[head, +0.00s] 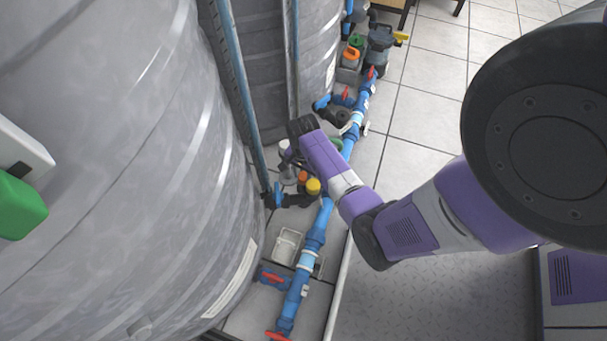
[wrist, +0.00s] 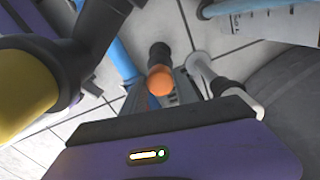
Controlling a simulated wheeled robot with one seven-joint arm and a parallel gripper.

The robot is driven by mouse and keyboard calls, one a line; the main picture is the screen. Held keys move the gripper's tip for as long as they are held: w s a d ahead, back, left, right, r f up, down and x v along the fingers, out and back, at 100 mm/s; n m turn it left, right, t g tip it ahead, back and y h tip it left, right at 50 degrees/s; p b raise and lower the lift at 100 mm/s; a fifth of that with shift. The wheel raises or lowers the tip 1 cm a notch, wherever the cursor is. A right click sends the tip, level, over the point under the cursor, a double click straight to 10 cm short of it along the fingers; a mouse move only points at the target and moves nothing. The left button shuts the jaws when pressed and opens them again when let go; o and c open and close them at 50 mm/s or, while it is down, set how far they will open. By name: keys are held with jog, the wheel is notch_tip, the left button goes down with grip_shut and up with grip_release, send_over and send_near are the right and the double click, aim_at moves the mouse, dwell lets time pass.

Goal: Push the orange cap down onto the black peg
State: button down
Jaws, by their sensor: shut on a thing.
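The orange cap (wrist: 160,81) shows in the wrist view just beyond my gripper's body, at the grey fingers. My gripper (wrist: 164,92) is shut on it. A black peg (wrist: 160,53) shows directly behind the cap in that view; I cannot tell whether the cap touches it or sits on it. In the head view my gripper (head: 290,160) is low among the pipe fittings beside the tank. A small orange piece (head: 303,176) shows just below it there, probably the cap. The fingertips are mostly hidden.
A yellow cap (head: 313,187) on a dark fitting is close to my gripper; a yellow part (wrist: 22,95) fills the wrist view's left edge. Blue pipes (head: 313,240) run alongside. A large grey tank (head: 130,150) stands left. Tiled floor (head: 430,70) is open at upper right.

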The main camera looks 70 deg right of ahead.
aim_at(303, 182)
jog(key=shift+f+b, duration=2)
jog(key=shift+f, duration=0.1)
jog(key=shift+r+p, duration=0.1)
jog(key=shift+p, duration=0.9)
dwell(0.4)
jog(key=shift+f, duration=0.45)
dwell(0.4)
jog(key=c, duration=0.9)
grip_release()
jog(key=shift+r+p, duration=2)
jog(key=shift+r, duration=1.9)
